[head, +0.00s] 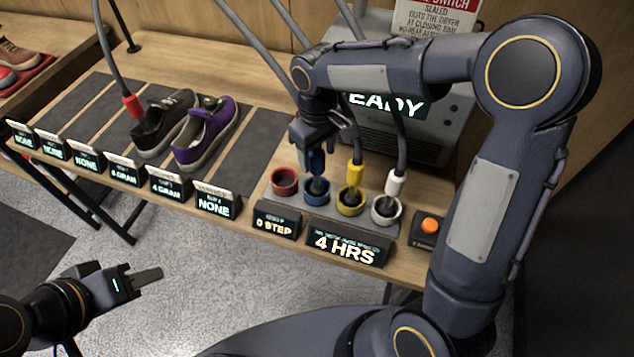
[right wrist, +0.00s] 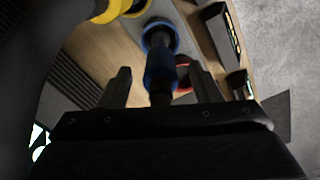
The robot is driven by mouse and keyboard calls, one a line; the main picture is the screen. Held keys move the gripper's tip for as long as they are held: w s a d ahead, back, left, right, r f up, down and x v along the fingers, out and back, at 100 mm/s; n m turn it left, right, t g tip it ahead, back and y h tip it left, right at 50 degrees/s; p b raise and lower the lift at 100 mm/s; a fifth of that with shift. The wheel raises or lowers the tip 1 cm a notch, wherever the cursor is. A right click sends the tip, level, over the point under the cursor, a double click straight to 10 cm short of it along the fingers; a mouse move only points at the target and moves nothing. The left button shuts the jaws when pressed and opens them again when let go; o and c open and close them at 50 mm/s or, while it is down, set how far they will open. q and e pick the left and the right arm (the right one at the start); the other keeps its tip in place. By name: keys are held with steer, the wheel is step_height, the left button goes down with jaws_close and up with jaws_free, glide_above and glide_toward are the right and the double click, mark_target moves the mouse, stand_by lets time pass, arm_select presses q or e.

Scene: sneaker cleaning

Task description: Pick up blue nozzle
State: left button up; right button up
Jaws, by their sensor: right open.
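The blue nozzle (head: 317,162) stands upright in the blue ring holder (head: 317,194) on the table. My right gripper (head: 318,150) is at the blue nozzle from above, its fingers around the nozzle's upper part. In the right wrist view the blue nozzle (right wrist: 160,68) lies between the two open fingers of my right gripper (right wrist: 160,85), with gaps on both sides. The blue ring (right wrist: 159,35) shows beyond it. My left gripper (head: 148,276) is in front of the table at lower left, away from the nozzles; its finger gap is not clear.
A yellow nozzle (head: 355,172) and a white nozzle (head: 396,183) stand in their holders to the right. The red holder (head: 285,181) is empty; the red nozzle (head: 132,105) is at a dark shoe (head: 160,125). A purple shoe (head: 207,135) lies beside it. Hoses hang overhead.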

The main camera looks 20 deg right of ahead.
steer(key=shift+c, duration=0.5)
jaws_close()
